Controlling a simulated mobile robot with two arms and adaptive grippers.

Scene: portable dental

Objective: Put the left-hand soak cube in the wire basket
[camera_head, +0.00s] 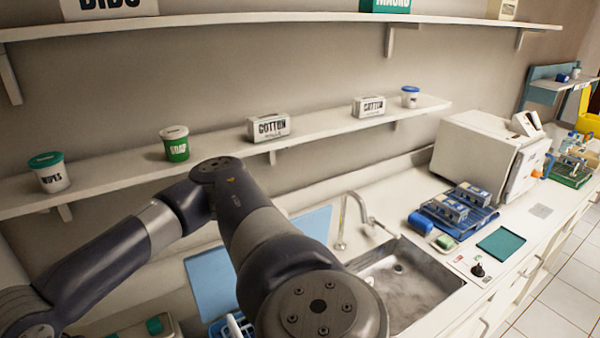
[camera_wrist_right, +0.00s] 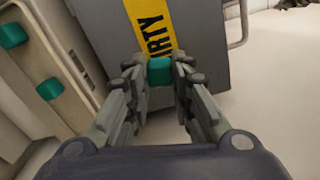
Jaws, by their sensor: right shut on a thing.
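My right gripper (camera_wrist_right: 160,88) is shut on a small teal cube (camera_wrist_right: 160,70), seen in the right wrist view. The cube sits between the fingertips, in front of a grey box with a yellow label reading "DIRTY". Two more teal cubes, an upper one (camera_wrist_right: 12,36) and a lower one (camera_wrist_right: 50,88), are on a cream holder (camera_wrist_right: 25,75) at left. Part of this holder with teal pieces (camera_head: 154,326) shows at the bottom left of the head view. I cannot make out the wire basket. My left gripper is not in view.
The grey box (camera_wrist_right: 200,55) has a handle at right. A metal sink (camera_head: 405,285) lies right of my arm in the head view. A blue tray (camera_head: 475,222) with boxes and a white machine (camera_head: 475,150) stand beyond it. Shelves line the wall.

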